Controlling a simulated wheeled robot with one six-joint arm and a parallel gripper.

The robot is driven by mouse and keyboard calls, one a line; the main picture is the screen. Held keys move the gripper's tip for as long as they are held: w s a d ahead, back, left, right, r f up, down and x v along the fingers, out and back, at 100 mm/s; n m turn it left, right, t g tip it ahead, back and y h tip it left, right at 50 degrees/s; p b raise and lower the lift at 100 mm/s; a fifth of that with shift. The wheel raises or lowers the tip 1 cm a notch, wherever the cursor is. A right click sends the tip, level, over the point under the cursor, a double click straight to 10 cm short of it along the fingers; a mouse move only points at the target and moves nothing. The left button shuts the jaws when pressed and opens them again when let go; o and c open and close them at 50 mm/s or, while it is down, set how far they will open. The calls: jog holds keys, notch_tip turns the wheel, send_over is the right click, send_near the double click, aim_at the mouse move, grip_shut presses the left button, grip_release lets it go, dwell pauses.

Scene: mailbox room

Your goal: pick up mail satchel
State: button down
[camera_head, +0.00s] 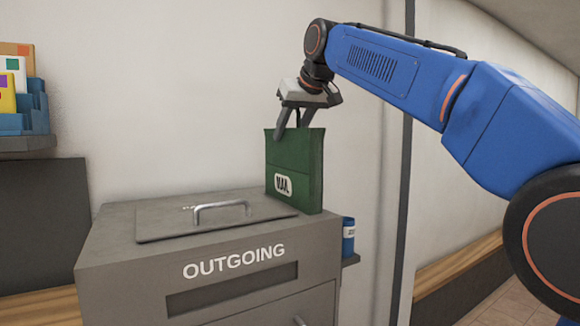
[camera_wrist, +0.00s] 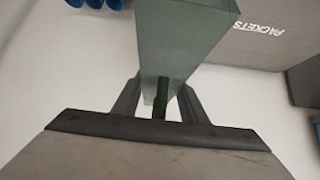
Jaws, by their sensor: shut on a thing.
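The mail satchel (camera_head: 293,165) is a green upright bag with a white emblem near its bottom. It is at the right end of the grey OUTGOING box's top, with its base at or very near that surface; I cannot tell if they touch. My gripper (camera_head: 293,127) comes from above and is shut on the satchel's top. In the wrist view the satchel (camera_wrist: 185,40) fills the upper middle, with my gripper's fingers (camera_wrist: 160,100) on either side of its narrow end.
The grey OUTGOING box (camera_head: 130,262) has a flat lid with a metal handle (camera_head: 222,207) left of the satchel. A blue can (camera_head: 348,237) stands on a small shelf at right. A blue tray (camera_head: 30,115) of mail sits at far left. A PACKETS box (camera_wrist: 270,42) shows in the wrist view.

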jog(key=shift+r, duration=0.1)
notch_tip(320, 180, up, 9)
jog(key=shift+w+f, duration=0.1)
jog(key=shift+r, duration=0.5)
dwell(0.3)
dwell(1.3)
